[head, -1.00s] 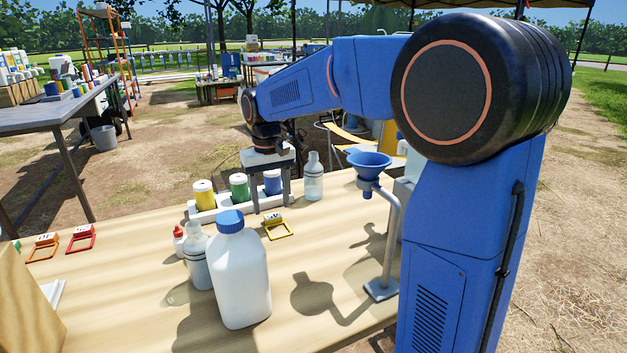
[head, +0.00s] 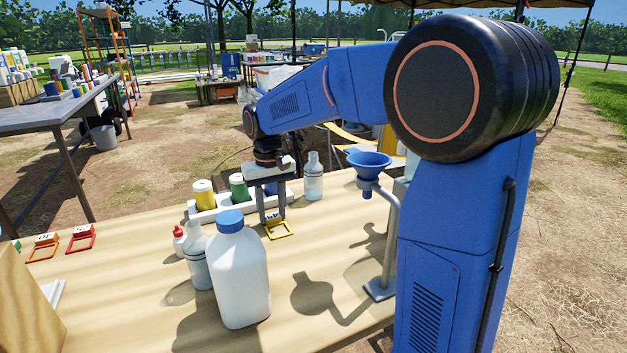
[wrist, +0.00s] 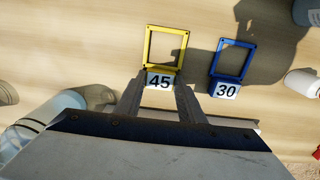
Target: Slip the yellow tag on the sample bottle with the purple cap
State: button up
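The yellow tag (head: 279,234), a square open frame with a white block marked 45, lies flat on the table behind the large white bottle. It also shows in the wrist view (wrist: 183,52). My gripper (head: 273,214) is lowered over the tag's block end. In the wrist view my gripper (wrist: 158,88) is open, with one finger on each side of the 45 block; whether they touch it I cannot tell. I see no purple cap in either view, so I cannot tell which bottle is the sample bottle.
A blue tag (wrist: 231,57) marked 30 lies beside the yellow one. A large blue-capped bottle (head: 238,275) stands in front, clear bottles (head: 313,178) nearby. A white rack (head: 207,214) holds coloured jars. A blue funnel (head: 369,160) stands right. Orange and red tags (head: 82,238) lie left.

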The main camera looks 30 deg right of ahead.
jog(key=shift+r, duration=3)
